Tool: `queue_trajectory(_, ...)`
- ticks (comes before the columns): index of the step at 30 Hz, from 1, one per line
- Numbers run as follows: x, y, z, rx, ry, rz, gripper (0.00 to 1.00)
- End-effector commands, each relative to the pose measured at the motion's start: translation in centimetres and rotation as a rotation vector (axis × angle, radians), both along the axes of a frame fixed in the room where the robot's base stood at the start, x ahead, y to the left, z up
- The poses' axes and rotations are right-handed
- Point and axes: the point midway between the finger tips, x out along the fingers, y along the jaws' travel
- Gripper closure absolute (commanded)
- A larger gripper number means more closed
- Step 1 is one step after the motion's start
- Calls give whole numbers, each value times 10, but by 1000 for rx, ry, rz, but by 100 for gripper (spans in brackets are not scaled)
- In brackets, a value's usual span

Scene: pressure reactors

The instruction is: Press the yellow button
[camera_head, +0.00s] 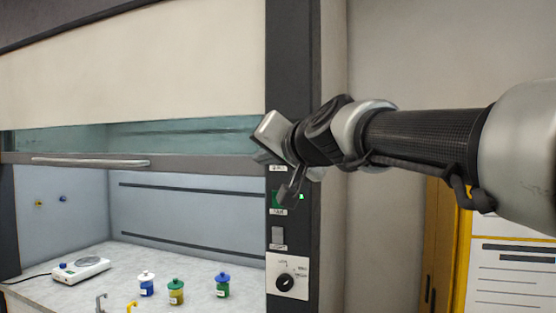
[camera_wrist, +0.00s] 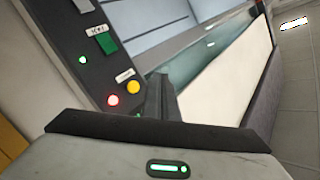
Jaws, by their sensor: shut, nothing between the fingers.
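The yellow button (camera_wrist: 133,87) is round and sits on the dark control panel (camera_wrist: 75,60), beside a red lit button (camera_wrist: 113,100). In the wrist view, my gripper (camera_wrist: 158,92) is shut and empty. Its dark fingers appear just right of the yellow button. Whether they touch the panel, I cannot tell. In the head view, my gripper (camera_head: 260,148) is in front of the upper part of the panel. The yellow button cannot be seen there, and my gripper and wrist cover that part of the panel.
A green switch (camera_wrist: 106,45) and a small lit lamp (camera_wrist: 82,60) are on the panel. A rotary knob (camera_head: 285,282) is lower down. The fume hood's sash (camera_head: 130,65) is partly raised. Inside stand a hotplate (camera_head: 82,270) and capped jars (camera_head: 176,292).

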Motion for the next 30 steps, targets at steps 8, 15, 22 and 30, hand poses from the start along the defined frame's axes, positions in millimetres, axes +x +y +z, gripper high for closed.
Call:
queue_trajectory(8, 38, -13, -3, -1, -1, -1, 100)
queue_trajectory(15, 57, -20, -1, -1, 0, 0, 100)
queue_trajectory(22, 60, -22, 0, -1, -1, 0, 100)
queue_trajectory(30, 60, -22, 0, -1, 0, 0, 100)
